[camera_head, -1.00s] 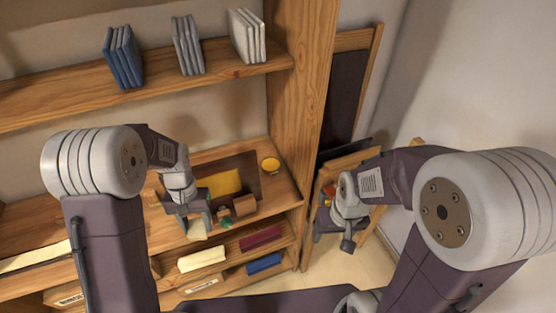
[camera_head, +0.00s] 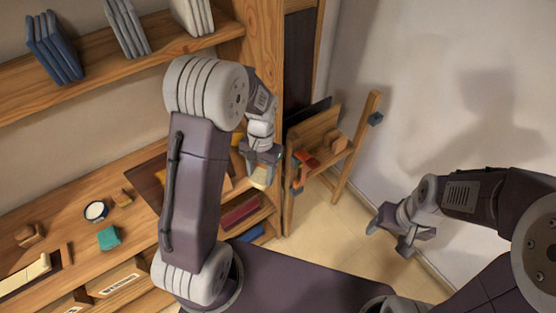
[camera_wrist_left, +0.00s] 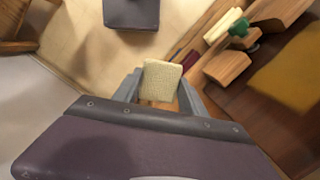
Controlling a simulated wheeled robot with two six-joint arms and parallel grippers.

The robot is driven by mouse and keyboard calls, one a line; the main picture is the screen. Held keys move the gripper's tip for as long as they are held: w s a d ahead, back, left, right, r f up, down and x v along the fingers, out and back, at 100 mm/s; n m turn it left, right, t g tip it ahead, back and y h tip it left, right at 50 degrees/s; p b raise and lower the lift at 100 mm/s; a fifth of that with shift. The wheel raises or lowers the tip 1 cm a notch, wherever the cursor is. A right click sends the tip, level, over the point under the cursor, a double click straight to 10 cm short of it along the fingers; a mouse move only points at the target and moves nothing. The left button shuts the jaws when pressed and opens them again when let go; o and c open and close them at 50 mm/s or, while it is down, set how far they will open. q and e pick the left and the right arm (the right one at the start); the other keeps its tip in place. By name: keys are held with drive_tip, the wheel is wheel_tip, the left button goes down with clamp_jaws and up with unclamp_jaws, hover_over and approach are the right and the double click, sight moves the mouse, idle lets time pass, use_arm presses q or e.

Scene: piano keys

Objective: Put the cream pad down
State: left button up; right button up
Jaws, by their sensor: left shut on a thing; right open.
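The cream pad (camera_head: 262,176) is held in my left gripper (camera_head: 262,162), in front of the shelf unit. In the left wrist view the cream pad (camera_wrist_left: 161,80) sits between the two grey fingers of the left gripper (camera_wrist_left: 160,88), with the floor and shelf edge beyond it. It is in the air and its underside is hidden. My right gripper (camera_head: 392,238) is open and empty, over the floor near the white wall at the right.
A small wooden stand (camera_head: 325,150) with an orange-red item (camera_head: 306,160) is right of the shelf. The shelf top (camera_head: 75,220) holds a white round dish (camera_head: 96,211) and a teal block (camera_head: 109,238). Maroon (camera_head: 240,214) and blue (camera_head: 250,234) pads lie in lower compartments.

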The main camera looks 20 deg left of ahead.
use_arm(q)
drive_tip(key=shift+w+a+m, duration=0.1)
drive_tip(key=shift+w+m, duration=0.25)
drive_tip(key=shift+m, duration=0.35)
drive_tip(key=m, duration=0.1)
drive_tip(key=w+a+m, duration=0.1)
drive_tip(key=m, duration=0.2)
drive_tip(key=shift+w+a+f+y, duration=0.15)
drive_tip(key=shift+w+f+y, duration=0.15)
drive_tip(key=shift+w+y, duration=0.1)
drive_tip(key=w+f+m+t+p, duration=0.1)
drive_tip(key=w+f+m+t, duration=0.2)
drive_tip(key=m, duration=1.3)
drive_tip(key=s+d+f+m+p, duration=0.3)
drive_tip(key=d+m, duration=0.4)
drive_tip(key=m, duration=0.4)
drive_tip(key=shift+s+f+h, duration=0.4)
drive_tip(key=shift+s+f, duration=0.25)
drive_tip(key=shift+a, duration=0.15)
